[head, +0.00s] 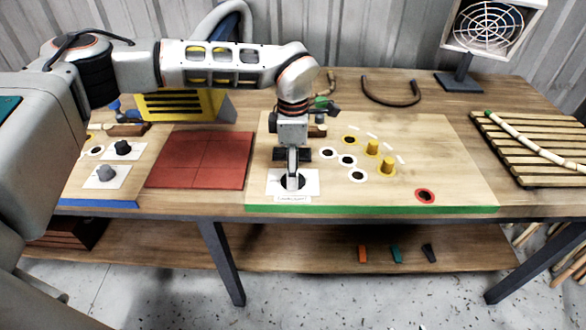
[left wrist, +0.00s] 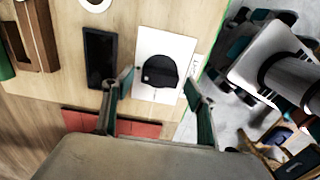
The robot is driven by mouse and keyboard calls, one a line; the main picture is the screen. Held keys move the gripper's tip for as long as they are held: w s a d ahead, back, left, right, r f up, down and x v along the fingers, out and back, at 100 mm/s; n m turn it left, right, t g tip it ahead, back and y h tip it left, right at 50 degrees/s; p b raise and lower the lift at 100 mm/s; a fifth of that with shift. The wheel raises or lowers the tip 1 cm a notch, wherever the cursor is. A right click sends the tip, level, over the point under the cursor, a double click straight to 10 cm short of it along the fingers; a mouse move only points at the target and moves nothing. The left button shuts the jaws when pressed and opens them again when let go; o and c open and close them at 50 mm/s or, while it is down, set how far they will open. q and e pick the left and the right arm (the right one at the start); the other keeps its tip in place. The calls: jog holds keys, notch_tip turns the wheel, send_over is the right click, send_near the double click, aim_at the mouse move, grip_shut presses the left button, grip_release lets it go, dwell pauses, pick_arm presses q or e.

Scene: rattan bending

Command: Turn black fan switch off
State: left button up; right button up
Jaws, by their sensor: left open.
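The black fan switch is a round black knob (left wrist: 160,71) on a white plate (left wrist: 178,48), in the middle of the left wrist view. In the head view the plate (head: 312,187) lies at the front left of the wooden board, with a small label before it. My left gripper (head: 293,184) points down over this knob and partly hides it. In the left wrist view its open fingers (left wrist: 158,88) stand to either side of the knob's near part; I cannot tell whether they touch it. My right gripper is not in view.
The green-edged board (head: 450,165) holds yellow pegs (head: 388,166), white rings and a red ring (head: 425,196). A red mat (head: 200,159) lies left, beside a dark knob (head: 122,148) and grey knob (head: 106,173). A fan (head: 487,27) stands back right, near a slatted rack (head: 530,150).

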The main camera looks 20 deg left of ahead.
pick_arm(q)
jog(key=shift+f, duration=0.4)
jog(key=c, duration=1.1)
